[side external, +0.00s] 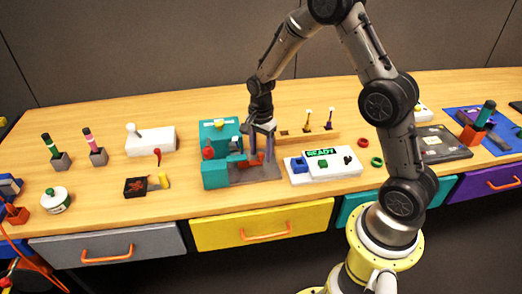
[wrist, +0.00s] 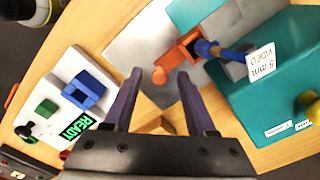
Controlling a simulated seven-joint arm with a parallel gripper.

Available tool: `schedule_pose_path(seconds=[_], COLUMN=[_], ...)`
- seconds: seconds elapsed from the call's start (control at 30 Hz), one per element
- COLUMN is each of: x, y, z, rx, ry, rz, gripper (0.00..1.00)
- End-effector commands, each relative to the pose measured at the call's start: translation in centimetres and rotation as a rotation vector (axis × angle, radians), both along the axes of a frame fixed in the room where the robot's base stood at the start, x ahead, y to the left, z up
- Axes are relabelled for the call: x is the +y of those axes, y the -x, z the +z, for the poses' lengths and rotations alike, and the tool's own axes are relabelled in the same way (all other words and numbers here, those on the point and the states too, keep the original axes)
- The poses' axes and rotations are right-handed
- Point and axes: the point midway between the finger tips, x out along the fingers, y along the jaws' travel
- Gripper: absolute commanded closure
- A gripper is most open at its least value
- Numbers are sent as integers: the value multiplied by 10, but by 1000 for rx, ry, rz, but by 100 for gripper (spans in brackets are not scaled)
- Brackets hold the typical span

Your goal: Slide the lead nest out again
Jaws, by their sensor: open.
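An orange-red piece with a rounded knob, which looks like the lead nest (wrist: 177,57), sits on the grey plate (wrist: 129,47) beside the teal machine (wrist: 262,90). Its far end meets a blue lead (wrist: 222,50) with a white tag (wrist: 261,62). In the side view the orange piece (side external: 253,161) is low at the machine's right side, partly hidden by my fingers. My gripper (wrist: 160,73) is open, its two purple fingers pointing at the knob, one to each side of it in the wrist view. I cannot tell whether they touch it. The gripper (side external: 262,157) is low over the plate.
A white panel (side external: 325,177) with a READY display stands right of the plate. A wooden rack (side external: 300,137) is behind. Bare table lies in front of the plate.

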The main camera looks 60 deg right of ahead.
Motion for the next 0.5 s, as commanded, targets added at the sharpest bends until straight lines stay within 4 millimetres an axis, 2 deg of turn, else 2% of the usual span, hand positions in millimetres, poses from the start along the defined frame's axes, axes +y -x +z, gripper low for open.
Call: schedule_pose_path(seconds=[0.17,0.4,0.5], x=[0,0,0], y=[0,0,0], z=[0,0,0], rx=[0,0,0], ry=[0,0,0], rz=[0,0,0], gripper=[43,87,100])
